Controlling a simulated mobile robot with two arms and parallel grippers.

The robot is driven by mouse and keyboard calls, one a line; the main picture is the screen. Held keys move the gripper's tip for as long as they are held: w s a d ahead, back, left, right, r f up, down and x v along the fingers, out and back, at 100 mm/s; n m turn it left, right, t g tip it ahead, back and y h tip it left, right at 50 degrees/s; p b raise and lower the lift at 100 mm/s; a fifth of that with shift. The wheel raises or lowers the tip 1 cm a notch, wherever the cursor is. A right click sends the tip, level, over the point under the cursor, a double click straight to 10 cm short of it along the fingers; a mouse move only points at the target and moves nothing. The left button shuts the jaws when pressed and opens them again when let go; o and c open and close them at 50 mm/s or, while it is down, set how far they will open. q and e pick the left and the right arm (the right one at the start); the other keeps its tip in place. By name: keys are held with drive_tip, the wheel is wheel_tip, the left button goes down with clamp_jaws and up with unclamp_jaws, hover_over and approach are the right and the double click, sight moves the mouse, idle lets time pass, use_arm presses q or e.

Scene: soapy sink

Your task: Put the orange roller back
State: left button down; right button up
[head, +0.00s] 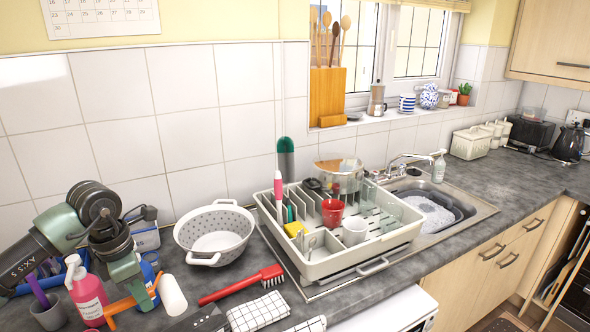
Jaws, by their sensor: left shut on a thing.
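The orange roller (122,306) has an orange handle and frame, with a white cylinder (172,296) at its right end. My left gripper (143,295) is shut on its orange part, low over the left end of the grey worktop. The gripper hides part of the frame. I cannot tell whether the roller touches the worktop. My right gripper is not in view.
A pink bottle (88,296) and a grey cup (48,314) with a purple-handled tool stand left of the roller. A red brush (240,284), a white colander (214,238) and a dish rack (345,252) are to the right. Bare worktop shows around the brush.

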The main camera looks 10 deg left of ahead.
use_arm(q)
drive_tip(key=s+d+f+m+g, duration=0.1)
drive_tip(key=s+d+m, duration=0.5)
drive_tip(key=m, duration=0.7)
drive_tip(key=s+d+f+m+g+b, duration=0.1)
drive_tip(key=s+d+f+m, duration=0.2)
drive_tip(key=s+d+m, duration=0.4)
drive_tip(key=d+m, duration=0.4)
drive_tip(key=m, duration=0.2)
drive_tip(key=shift+m+y+b, duration=0.3)
drive_tip(key=shift+y, duration=0.1)
